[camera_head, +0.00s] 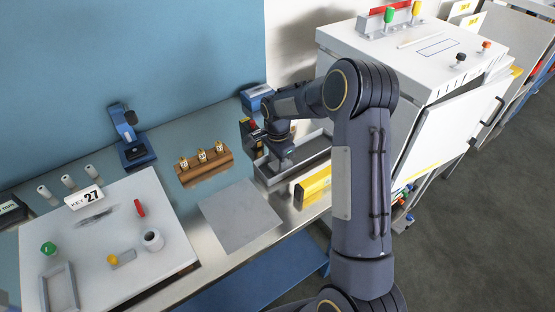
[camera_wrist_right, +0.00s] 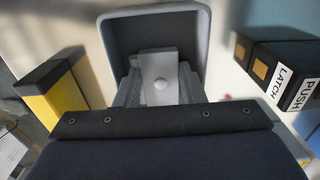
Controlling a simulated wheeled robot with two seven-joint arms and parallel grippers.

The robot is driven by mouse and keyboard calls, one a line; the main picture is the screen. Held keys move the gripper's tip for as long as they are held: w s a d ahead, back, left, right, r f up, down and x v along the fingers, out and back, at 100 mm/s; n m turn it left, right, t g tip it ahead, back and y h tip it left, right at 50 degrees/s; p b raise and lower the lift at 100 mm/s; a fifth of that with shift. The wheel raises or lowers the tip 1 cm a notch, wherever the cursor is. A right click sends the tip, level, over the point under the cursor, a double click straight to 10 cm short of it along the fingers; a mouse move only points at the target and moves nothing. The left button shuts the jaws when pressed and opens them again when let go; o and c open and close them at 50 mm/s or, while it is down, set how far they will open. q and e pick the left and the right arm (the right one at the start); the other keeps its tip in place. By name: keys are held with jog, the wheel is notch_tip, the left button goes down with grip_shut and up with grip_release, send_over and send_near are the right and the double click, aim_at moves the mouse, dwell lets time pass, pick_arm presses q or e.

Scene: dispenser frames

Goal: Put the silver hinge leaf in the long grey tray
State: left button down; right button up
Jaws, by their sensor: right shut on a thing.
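The long grey tray (camera_head: 309,154) lies on the bench in front of the white cabinet in the head view. Its rim (camera_wrist_right: 107,42) and dark inside fill the top middle of the right wrist view. My right gripper (camera_head: 284,160) points down over the tray. In the wrist view my right gripper (camera_wrist_right: 159,88) is shut on a flat silver plate with a pale round spot, the hinge leaf (camera_wrist_right: 160,66). The leaf is seen against the tray's inside; whether it touches the floor cannot be told. In the head view the gripper and arm hide the leaf. My left gripper is not in view.
A yellow block (camera_head: 314,184) stands just in front of the tray. Dark blocks labelled LATCH and PUSH (camera_wrist_right: 285,75) stand beside it. A wooden rack (camera_head: 205,169), a grey mat (camera_head: 241,217) and a white board (camera_head: 100,255) with small parts lie to the left.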

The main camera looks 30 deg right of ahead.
jog(key=shift+f, duration=0.2)
jog(key=o, duration=0.8)
jog(key=shift+r, duration=0.1)
jog(key=shift+c, duration=0.2)
